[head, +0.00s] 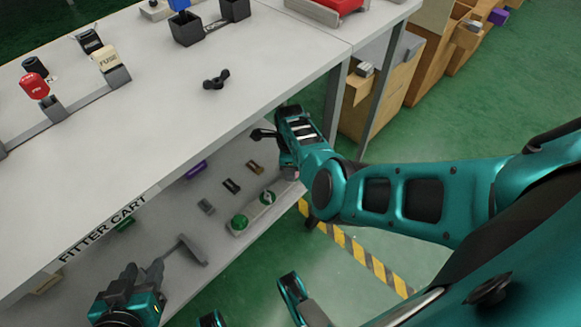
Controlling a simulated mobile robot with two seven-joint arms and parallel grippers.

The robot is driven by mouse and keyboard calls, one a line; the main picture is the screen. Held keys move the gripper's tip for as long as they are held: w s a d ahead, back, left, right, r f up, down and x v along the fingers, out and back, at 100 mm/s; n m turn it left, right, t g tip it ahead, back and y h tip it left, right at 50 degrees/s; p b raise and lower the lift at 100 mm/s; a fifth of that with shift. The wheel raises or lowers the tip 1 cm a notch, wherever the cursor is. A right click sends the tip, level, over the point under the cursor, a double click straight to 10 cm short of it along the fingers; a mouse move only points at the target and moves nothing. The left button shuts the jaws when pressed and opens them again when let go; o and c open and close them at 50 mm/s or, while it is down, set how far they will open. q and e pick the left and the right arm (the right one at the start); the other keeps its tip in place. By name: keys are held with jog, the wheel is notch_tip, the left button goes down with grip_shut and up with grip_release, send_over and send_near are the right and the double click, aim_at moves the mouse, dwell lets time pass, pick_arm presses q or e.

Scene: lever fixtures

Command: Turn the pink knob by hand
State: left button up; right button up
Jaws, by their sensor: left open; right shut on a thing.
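I cannot clearly make out a pink knob in the head view. My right gripper (266,134) is at the front edge of the white cart top (255,75), below the black wing-shaped piece (216,80) and apart from it. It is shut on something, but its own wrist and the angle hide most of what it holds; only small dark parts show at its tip. My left gripper (143,272) is open at the lower left, by the cart's lower shelf.
A red knob (35,86), a cream fuse block (106,58) and black boxes (187,30) stand on the cart top.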

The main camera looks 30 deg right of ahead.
dwell(0.4)
jog(key=o, duration=1.1)
jog(key=shift+c, duration=0.2)
jog(key=shift+r+p, duration=2.3)
jog(key=shift+r, duration=1.45)
